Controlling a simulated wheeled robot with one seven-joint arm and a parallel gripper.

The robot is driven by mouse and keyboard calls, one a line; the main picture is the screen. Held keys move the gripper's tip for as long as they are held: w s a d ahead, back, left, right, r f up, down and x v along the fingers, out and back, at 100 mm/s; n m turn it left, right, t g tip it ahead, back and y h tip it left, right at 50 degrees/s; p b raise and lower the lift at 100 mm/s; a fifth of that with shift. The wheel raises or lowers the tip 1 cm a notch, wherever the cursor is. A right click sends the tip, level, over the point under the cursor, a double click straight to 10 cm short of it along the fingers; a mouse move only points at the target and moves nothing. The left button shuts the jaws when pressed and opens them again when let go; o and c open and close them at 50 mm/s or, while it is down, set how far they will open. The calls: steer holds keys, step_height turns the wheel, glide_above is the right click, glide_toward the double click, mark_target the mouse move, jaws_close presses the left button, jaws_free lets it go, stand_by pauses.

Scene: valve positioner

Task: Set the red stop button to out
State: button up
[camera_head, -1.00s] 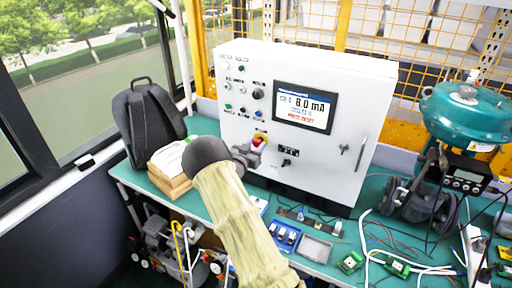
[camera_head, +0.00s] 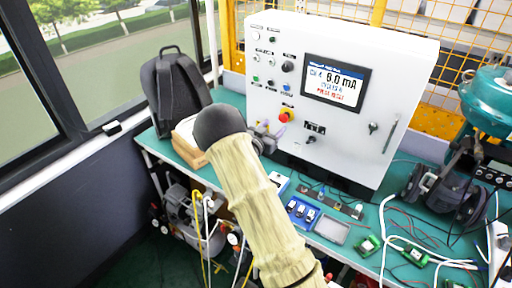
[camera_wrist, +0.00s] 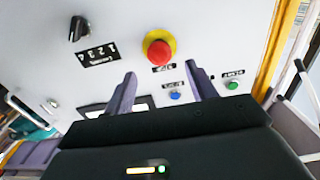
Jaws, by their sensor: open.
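The red stop button (camera_head: 284,117) sits on a yellow ring on the front of the white control cabinet (camera_head: 340,125). In the wrist view the red button (camera_wrist: 158,53) is above and between my finger tips, apart from them. My gripper (camera_head: 264,138) is just below and left of the button in the head view, with a gap to it. In the wrist view my gripper (camera_wrist: 160,85) has its two fingers spread and nothing between them. I cannot tell whether the button is in or out.
A black rotary knob (camera_wrist: 78,30) with a number label, a blue button (camera_wrist: 175,96) and a green button (camera_wrist: 232,85) are near the red button. The display (camera_head: 336,82) is to its right. A black backpack (camera_head: 175,92) stands at left. The teal bench (camera_head: 375,205) holds cables and small parts.

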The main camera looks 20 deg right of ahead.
steer(key=b+v, duration=0.2)
steer(key=v, duration=0.9)
steer(key=shift+s+a, duration=0.25)
steer(key=shift+a, duration=0.05)
steer(key=s+a+f+n+g+y, duration=0.1)
steer(key=s+a+n+g+y, duration=0.2)
steer(key=s+a+n+y, duration=0.7)
steer(key=s+d+g+y, duration=0.2)
steer(key=s, duration=0.6)
steer(key=s+d+g+y, duration=0.2)
steer(key=s+g, duration=0.1)
steer(key=s, duration=0.5)
steer(key=shift+f, duration=0.25)
stand_by(1.9)
